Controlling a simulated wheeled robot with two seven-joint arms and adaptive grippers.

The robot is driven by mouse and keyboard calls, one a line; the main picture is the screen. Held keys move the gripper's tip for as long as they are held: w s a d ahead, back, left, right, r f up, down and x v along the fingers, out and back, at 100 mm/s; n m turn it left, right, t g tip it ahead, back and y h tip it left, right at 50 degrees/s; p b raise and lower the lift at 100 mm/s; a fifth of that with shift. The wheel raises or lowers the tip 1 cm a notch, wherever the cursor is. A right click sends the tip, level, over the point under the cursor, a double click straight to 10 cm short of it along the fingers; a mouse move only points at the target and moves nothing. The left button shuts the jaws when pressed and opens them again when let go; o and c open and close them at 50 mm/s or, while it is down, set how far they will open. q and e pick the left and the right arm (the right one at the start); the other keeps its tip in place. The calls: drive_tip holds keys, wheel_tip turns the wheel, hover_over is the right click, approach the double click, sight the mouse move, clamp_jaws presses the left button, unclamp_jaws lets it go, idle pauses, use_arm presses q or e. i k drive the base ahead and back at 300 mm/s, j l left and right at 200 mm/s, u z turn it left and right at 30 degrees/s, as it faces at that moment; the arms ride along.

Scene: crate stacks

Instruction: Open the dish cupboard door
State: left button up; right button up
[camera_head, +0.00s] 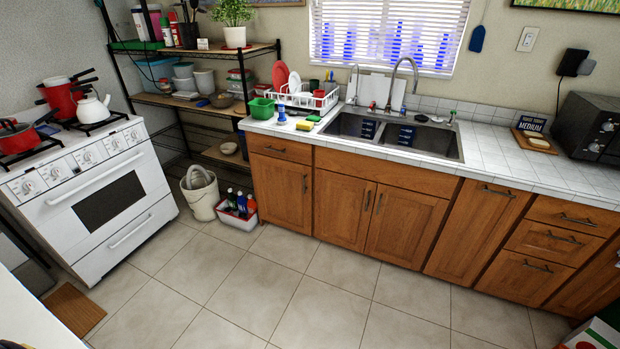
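A row of brown wooden base cupboards runs along the far wall under a white tiled counter, and all their doors look shut. A single door (280,193) with a dark handle is at the left. A pair of doors, left (341,222) and right (404,228), is under the sink with upright handles near their shared edge. Another tall door (478,236) is to the right, with a handle near its top. The frame does not show which of these is the dish cupboard. Neither of my grippers can be made out.
The tiled floor (290,280) in front of the cupboards is mostly clear. A white bin (203,203) and a box of bottles (233,219) stand left of them. A white stove (95,200) is at left. A box (594,336) is at lower right.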

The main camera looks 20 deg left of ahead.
sight(284, 187)
drive_tip(key=i+j+z, duration=0.15)
drive_tip(key=i+j, duration=0.55)
drive_tip(key=j, duration=0.2)
drive_tip(key=i+j, duration=0.15)
drive_tip(key=j, duration=0.15)
drive_tip(key=i+j, duration=0.1)
drive_tip(key=j, duration=0.2)
drive_tip(key=z, duration=0.05)
